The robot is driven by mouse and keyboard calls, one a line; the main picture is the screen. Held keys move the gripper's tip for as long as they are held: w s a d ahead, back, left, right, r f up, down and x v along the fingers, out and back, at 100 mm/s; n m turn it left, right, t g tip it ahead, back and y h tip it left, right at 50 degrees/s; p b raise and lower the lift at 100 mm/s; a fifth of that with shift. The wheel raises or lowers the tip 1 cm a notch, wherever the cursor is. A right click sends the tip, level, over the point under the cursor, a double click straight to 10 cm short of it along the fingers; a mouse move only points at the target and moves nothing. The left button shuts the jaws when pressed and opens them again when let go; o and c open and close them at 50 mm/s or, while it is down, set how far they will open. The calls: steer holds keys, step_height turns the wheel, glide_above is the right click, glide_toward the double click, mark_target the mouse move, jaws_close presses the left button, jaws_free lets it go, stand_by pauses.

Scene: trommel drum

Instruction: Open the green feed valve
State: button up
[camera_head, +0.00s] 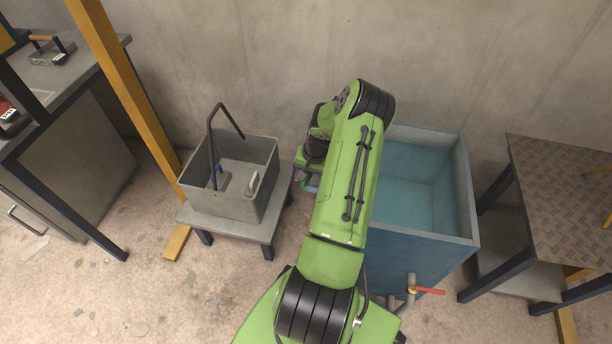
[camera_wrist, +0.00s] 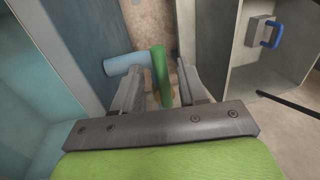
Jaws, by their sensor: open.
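The green feed valve's handle (camera_wrist: 159,66) is a green bar in the wrist view, beside a pale blue pipe (camera_wrist: 125,63) coming from the blue tank wall. My gripper (camera_wrist: 165,82) is open, with one finger on each side of the green handle. The handle reaches into the gap between the fingers. I cannot tell whether either finger touches it. In the head view my own arm hides the valve and most of my gripper.
The blue tank (camera_head: 468,190) stands right of my arm; a red-handled valve (camera_head: 428,290) is on its front. A grey basin (camera_head: 235,205) with a black spout stands left, close to my gripper. A yellow post (camera_head: 125,90) rises further left. A table (camera_head: 565,185) stands right.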

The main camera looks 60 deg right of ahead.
steer(key=shift+r, duration=0.1)
step_height(320, 180, up, 15)
steer(key=s+d+p, duration=0.1)
steer(key=s+p, duration=0.2)
steer(key=p, duration=0.2)
steer(key=shift+r, duration=0.15)
